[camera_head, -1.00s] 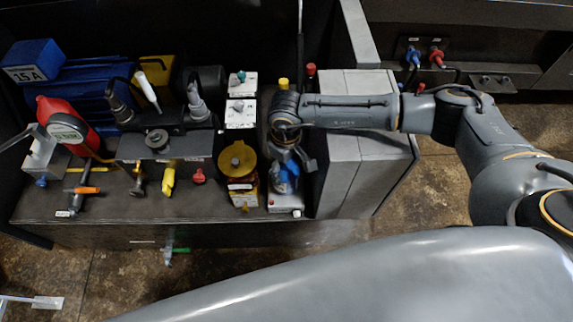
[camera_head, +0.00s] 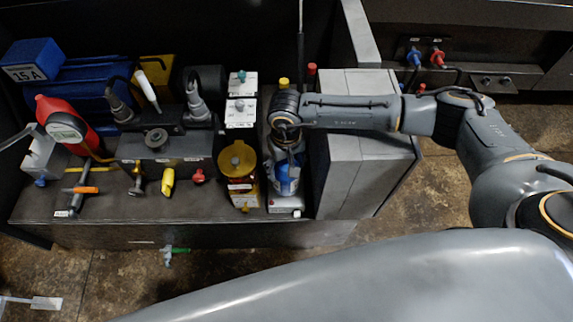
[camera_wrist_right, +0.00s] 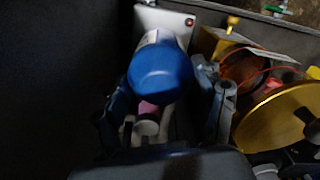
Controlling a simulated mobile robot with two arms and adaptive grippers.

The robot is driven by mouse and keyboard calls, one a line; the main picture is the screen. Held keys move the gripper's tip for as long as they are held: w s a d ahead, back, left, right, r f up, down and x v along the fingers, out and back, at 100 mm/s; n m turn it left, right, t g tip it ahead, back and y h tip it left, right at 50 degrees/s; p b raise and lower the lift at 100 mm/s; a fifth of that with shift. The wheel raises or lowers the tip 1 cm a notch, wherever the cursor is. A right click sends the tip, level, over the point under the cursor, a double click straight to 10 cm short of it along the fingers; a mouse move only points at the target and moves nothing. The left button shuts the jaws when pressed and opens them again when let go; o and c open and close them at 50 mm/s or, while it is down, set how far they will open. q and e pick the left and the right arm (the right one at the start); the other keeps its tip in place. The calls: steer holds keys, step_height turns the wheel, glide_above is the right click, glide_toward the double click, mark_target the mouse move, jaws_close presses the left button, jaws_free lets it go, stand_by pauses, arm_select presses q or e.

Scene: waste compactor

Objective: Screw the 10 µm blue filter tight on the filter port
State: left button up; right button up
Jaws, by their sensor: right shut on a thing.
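The blue filter (camera_head: 286,180) is a blue cylinder with a pale label band, standing at the right end of the bench, over a light grey base plate (camera_head: 284,206). My right gripper (camera_head: 287,157) reaches down over it from above and is shut on it. In the right wrist view the blue filter (camera_wrist_right: 160,68) sits between the fingers of my right gripper (camera_wrist_right: 168,88), in front of the pale plate (camera_wrist_right: 165,17) with a red dot. The filter port's thread and the filter's lower end are hidden, so I cannot tell how tight it sits. My left gripper is out of view.
A yellow round-lidded unit (camera_head: 238,160) stands close left of the filter. A grey box-like block (camera_head: 350,150) stands close on the right. Further left are a red bottle (camera_head: 66,125), valves and an orange-handled tool (camera_head: 82,190). A dark bench edge runs in front.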

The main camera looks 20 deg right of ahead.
steer(key=m, duration=0.3)
steer(key=shift+m, duration=1)
steer(key=m, duration=0.3)
steer(key=shift+a+b, duration=0.1)
steer(key=shift+b, duration=0.25)
steer(key=shift+m, duration=1.1)
